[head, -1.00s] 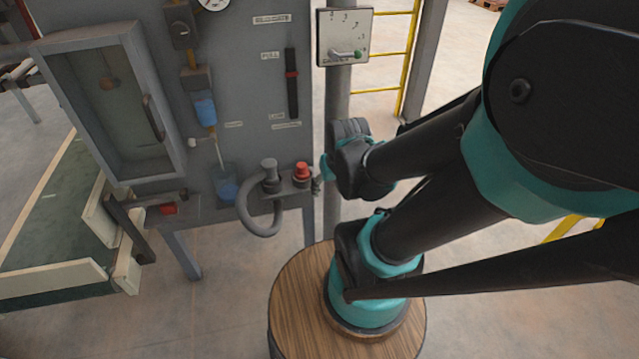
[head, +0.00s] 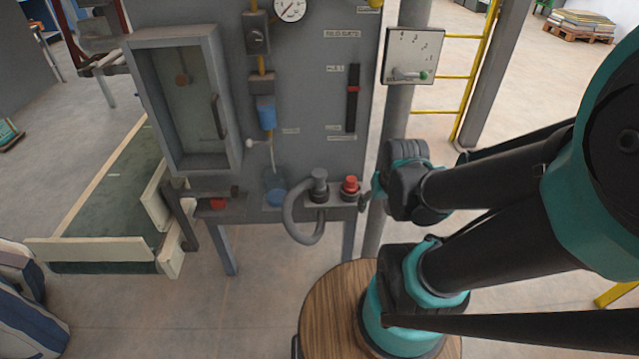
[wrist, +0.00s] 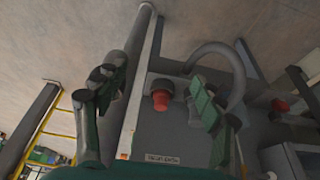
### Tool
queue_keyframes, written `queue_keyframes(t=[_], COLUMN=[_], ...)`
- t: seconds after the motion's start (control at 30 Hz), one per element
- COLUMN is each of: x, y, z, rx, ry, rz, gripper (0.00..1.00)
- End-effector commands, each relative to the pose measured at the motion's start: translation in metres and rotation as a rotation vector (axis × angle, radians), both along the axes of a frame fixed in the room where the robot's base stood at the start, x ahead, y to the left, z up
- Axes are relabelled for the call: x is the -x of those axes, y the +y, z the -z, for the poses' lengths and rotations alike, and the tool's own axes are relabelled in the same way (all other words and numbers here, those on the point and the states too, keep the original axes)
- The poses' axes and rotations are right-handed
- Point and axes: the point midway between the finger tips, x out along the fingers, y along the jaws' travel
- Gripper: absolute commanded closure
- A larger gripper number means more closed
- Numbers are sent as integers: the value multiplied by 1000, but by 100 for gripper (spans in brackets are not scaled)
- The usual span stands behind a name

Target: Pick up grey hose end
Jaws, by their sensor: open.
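The grey hose (head: 303,225) hangs in a loop below the ledge at the front of the grey panel. Its upright end (head: 319,183) stands on the ledge, left of a red knob (head: 350,187). In the wrist view the hose (wrist: 225,62) arches behind my right finger, which partly hides the end. My gripper (wrist: 155,82) is open and empty, with the red knob (wrist: 161,96) showing between its fingers. In the head view my gripper (head: 372,188) is just right of the red knob; its fingers are mostly hidden by the wrist.
A round wooden top (head: 325,315) lies under my arm. A green conveyor (head: 110,200) is at left. Yellow ladder rungs (head: 455,75) stand behind the post.

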Motion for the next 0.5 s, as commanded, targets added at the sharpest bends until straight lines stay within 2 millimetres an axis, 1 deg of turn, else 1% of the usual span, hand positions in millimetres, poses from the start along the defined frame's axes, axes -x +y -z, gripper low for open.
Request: queue_keyframes(t=[0.07,0.17,0.27,0.3,0.37,0.5], x=[-6,-24,-54,-67,-86,-130], y=[2,9,21,27,38,65], z=[-3,-13,-27,-32,-40,-53], rx=[12,55,120,149,189,268], ry=[8,32,72,89,114,165], rz=[-40,-178,-407,-514,-679,-1066], gripper=[30,30,30,30,30,30])
